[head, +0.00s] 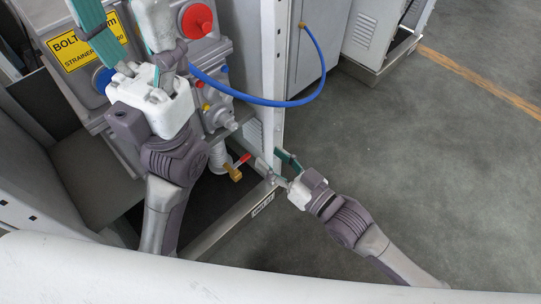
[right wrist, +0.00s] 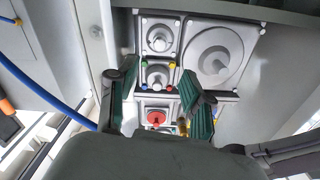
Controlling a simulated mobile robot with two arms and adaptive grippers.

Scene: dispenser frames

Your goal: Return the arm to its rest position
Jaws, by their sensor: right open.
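My right gripper (head: 280,162) is low at the front corner post of the dispenser frame, its teal-padded fingers apart and nothing visible between them. In the right wrist view its fingers (right wrist: 155,88) stand apart in front of a grey panel with round fittings. A red-handled valve (head: 241,160) with a brass end is just left of it in the head view. My left gripper (head: 118,25) is raised in front of the machine beside the yellow label (head: 86,42). Its teal-padded fingers are spread, and their tips run near or past the top edge.
The white corner post (head: 273,80) and bottom rail (head: 228,222) stand close to the right gripper. A blue hose (head: 278,103) loops from the machine to a grey cabinet (head: 304,55). A red knob (head: 197,21) is near the left gripper. Grey floor (head: 430,150) at right is clear.

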